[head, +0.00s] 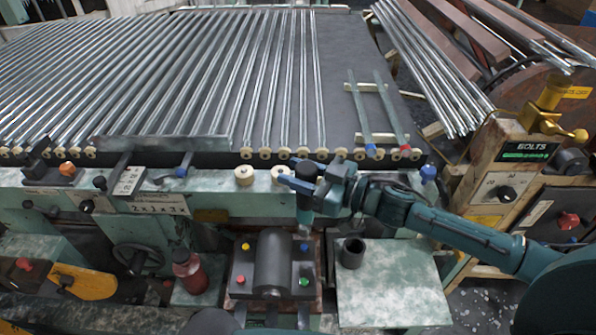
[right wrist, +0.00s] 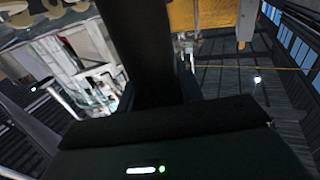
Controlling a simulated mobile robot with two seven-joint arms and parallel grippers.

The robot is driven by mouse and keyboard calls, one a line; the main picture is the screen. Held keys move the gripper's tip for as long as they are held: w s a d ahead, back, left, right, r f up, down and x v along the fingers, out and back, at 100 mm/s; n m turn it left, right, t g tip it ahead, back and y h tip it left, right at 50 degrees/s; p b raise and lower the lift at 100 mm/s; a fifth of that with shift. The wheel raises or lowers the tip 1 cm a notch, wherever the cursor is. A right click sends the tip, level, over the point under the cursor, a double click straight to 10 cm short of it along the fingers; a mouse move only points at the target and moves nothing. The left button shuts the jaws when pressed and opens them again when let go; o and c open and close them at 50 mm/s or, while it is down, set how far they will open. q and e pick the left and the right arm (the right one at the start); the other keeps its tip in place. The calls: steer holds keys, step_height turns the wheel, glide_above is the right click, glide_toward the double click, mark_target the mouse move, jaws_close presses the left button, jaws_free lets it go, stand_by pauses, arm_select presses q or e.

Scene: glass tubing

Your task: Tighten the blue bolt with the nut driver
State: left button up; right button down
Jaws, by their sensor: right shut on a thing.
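The blue bolt (head: 304,246) sits at the far right corner of a dark fixture plate (head: 232,285) with a rounded grey block in its middle. My right gripper (head: 305,186) is shut on the nut driver (head: 306,170), a dark upright tool. It holds the tool above and behind the fixture, roughly in line with the blue bolt; the tool's lower end appears apart from the bolt. In the right wrist view the dark nut driver (right wrist: 145,50) stands between the fingers. My left gripper is not in view.
Yellow (head: 245,246), red (head: 240,280) and green (head: 304,282) bolts occupy the other corners. An open black cup (head: 352,253) stands on a pale green plate (head: 395,295) to the right. A red bottle (head: 188,270) stands left. Glass tubes (head: 200,75) fill the back.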

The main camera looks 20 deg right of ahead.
mark_target(298, 198)
steer(key=shift+r, duration=0.15)
steer(key=shift+f+b, duration=1.35)
steer(key=shift+f, duration=1.3)
steer(key=shift+f+b, duration=0.45)
arm_select(q)
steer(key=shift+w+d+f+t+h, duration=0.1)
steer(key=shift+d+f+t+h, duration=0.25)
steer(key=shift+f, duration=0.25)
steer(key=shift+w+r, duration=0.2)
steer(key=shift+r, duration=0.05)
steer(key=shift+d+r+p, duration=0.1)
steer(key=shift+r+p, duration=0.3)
steer(key=shift+p, duration=0.1)
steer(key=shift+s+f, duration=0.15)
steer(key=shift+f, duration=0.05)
arm_select(e)
steer(key=shift+f, duration=0.15)
arm_select(q)
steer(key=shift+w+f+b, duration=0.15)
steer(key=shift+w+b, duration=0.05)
steer(key=shift+b, duration=0.25)
arm_select(e)
steer(key=shift+f, duration=0.55)
